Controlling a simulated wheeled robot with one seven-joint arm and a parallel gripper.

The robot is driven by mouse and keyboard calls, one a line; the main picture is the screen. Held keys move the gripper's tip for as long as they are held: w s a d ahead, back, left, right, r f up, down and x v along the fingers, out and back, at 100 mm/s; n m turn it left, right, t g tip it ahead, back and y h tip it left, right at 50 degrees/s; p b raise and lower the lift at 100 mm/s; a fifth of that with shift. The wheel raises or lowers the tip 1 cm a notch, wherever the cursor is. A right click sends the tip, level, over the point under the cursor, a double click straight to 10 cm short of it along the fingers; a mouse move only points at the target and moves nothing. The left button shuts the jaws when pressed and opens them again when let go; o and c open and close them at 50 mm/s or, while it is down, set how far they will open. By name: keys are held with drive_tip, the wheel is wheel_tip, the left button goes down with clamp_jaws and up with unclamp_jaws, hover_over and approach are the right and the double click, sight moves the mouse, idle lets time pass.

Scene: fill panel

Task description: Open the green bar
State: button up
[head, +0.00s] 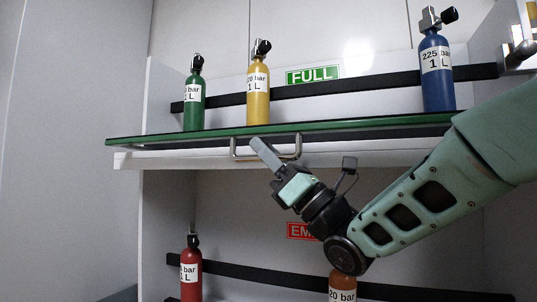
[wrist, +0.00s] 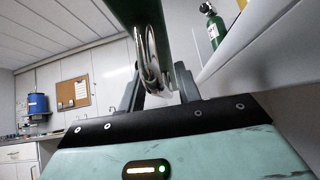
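The green bar (head: 345,126) is the long green front edge of the upper shelf. A metal loop handle (head: 298,148) hangs under it. My gripper (head: 262,150) is at the left part of this handle, just below the bar, with its fingers pointing up and left. In the wrist view the green bar (wrist: 138,12) is above, and the handle (wrist: 150,55) shows between my two fingers (wrist: 158,85). The fingers are spread, with a gap between them. Whether either finger touches the handle cannot be told.
A green bottle (head: 194,103), a yellow bottle (head: 258,95) and a blue bottle (head: 437,75) stand upright behind the bar. A red bottle (head: 191,272) and an orange-brown bottle (head: 342,287) stand below. My arm covers part of the right side.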

drive_tip(key=shift+f, duration=0.15)
drive_tip(key=v, duration=1.7)
drive_tip(key=shift+b, duration=0.45)
drive_tip(key=shift+d, duration=0.15)
